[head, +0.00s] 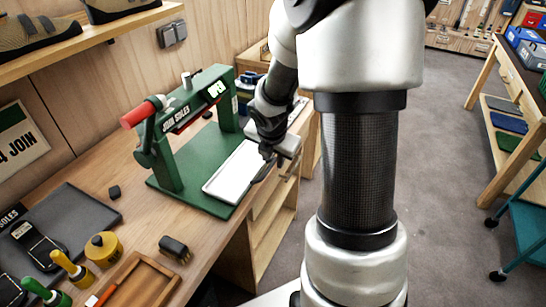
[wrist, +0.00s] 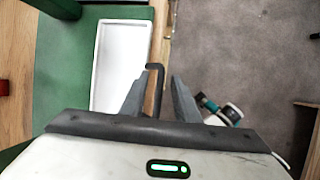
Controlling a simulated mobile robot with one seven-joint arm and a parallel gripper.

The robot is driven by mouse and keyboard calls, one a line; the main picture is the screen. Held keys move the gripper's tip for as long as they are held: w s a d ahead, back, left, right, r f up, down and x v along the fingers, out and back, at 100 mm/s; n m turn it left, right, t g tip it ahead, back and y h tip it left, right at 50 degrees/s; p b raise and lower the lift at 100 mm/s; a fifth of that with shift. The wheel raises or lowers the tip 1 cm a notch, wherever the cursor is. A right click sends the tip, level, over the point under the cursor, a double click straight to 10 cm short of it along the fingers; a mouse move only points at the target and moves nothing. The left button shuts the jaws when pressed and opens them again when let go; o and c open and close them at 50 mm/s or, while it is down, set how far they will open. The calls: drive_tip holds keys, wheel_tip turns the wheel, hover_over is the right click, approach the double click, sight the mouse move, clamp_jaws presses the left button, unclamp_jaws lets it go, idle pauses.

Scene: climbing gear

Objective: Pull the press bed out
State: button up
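The green press (head: 188,140) stands on the wooden bench, with a red-ended lever on its left. Its press bed (head: 236,172) is a white, shallow-rimmed tray on the green base, and it also shows in the wrist view (wrist: 121,60). A dark hooked handle (wrist: 158,68) stands at the bed's right edge, by the bench edge. My gripper (head: 281,171) is at the bed's front side. In the wrist view its two fingers (wrist: 165,76) are apart, with the handle between them, nearer the left finger. Contact with the handle cannot be told.
The bench (head: 130,222) holds a yellow tape-like roll (head: 103,250), a small black block, a wooden tray (head: 140,281) and a dark mat to the left. A shelf with shoes hangs above. Grey floor (head: 440,150) lies clear to the right, before another table.

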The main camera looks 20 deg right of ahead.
drive_tip(key=shift+r, duration=0.1)
drive_tip(key=p+v, duration=0.8)
drive_tip(key=v, duration=0.9)
drive_tip(key=shift+s+a, duration=0.1)
